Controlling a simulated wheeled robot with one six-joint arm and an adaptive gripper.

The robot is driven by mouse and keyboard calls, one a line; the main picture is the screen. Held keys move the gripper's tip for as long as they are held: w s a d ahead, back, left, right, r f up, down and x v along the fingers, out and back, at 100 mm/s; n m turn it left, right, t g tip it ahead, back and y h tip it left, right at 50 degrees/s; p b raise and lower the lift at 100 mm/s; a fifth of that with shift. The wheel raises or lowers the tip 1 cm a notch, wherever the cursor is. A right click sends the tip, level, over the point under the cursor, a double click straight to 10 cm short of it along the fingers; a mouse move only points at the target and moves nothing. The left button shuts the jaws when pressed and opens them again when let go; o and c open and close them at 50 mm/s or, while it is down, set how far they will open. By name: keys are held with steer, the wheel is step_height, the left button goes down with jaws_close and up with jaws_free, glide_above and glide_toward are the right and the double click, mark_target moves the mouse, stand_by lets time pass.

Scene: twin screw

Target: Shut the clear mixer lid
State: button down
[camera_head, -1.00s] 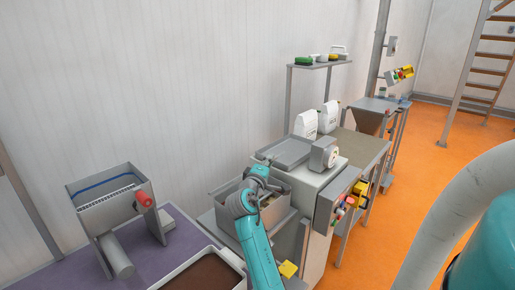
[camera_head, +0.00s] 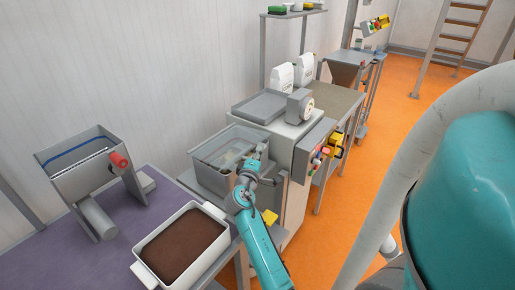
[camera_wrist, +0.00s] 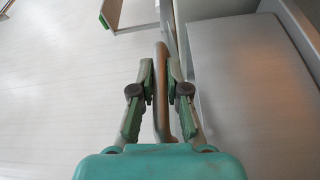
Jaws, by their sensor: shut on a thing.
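The mixer (camera_head: 209,178) is a grey open-topped-looking box left of the grey machine in the head view. Pale shapes show in its top, through what looks like the clear lid (camera_head: 226,150); I cannot tell the lid's exact angle. My gripper (camera_head: 262,153) is at the box's right front corner, its fingertips small and partly hidden by my wrist. In the wrist view my gripper (camera_wrist: 161,93) is shut on a grey-brown bar handle (camera_wrist: 161,120), which runs upright between the two green-padded fingers. How the handle joins the lid is not clear.
A white tray of brown material (camera_head: 183,246) stands in front of the mixer. A grey hopper with a red knob (camera_head: 90,178) is at left. The grey machine (camera_head: 292,135) with a button panel (camera_head: 318,152) stands close at right.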

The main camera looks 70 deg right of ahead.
steer(key=shift+f, duration=0.1)
stand_by(0.3)
steer(key=c, duration=1.4)
jaws_free()
steer(key=shift+c, duration=0.2)
step_height(320, 180, up, 10)
steer(key=shift+r, duration=0.1)
steer(key=s+a+f, duration=0.1)
steer(key=a+f, duration=0.1)
steer(key=a, duration=1)
steer(key=shift+s, duration=0.25)
